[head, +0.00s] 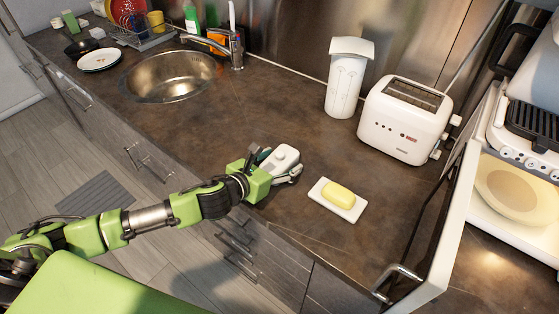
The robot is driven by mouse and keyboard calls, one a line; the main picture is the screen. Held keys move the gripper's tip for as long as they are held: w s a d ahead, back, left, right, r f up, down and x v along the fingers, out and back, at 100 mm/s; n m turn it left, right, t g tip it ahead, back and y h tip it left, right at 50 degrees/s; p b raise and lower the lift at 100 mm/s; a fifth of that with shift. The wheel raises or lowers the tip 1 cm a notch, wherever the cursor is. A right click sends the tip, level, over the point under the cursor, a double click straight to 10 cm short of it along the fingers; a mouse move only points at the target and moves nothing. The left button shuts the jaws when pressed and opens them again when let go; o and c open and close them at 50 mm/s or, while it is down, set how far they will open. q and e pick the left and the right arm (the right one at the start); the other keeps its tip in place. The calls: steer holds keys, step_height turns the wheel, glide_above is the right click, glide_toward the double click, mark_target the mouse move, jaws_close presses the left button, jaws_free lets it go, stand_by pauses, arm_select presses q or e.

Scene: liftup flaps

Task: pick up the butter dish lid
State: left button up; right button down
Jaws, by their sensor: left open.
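The white butter dish lid (283,156), with a small knob on top, is at the counter's front part, just left of the dish. My left gripper (287,168) reaches in from the left and is open, with its fingers around or beside the lid. The fingers partly hide the lid, and I cannot tell whether they touch it. The butter dish base (319,195) is a white rectangular plate to the right of the gripper. A yellow block of butter (339,195) lies uncovered on it. My right gripper is not in view.
A white toaster (396,128) and a white canister (345,88) stand behind the dish. An open cabinet flap (452,235) with a handle rises at the right. A sink (168,75) and dish rack (140,38) are at the left. The counter between sink and lid is clear.

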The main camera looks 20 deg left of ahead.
arm_select(q)
steer(key=c, duration=1.3)
steer(key=shift+r, duration=0.15)
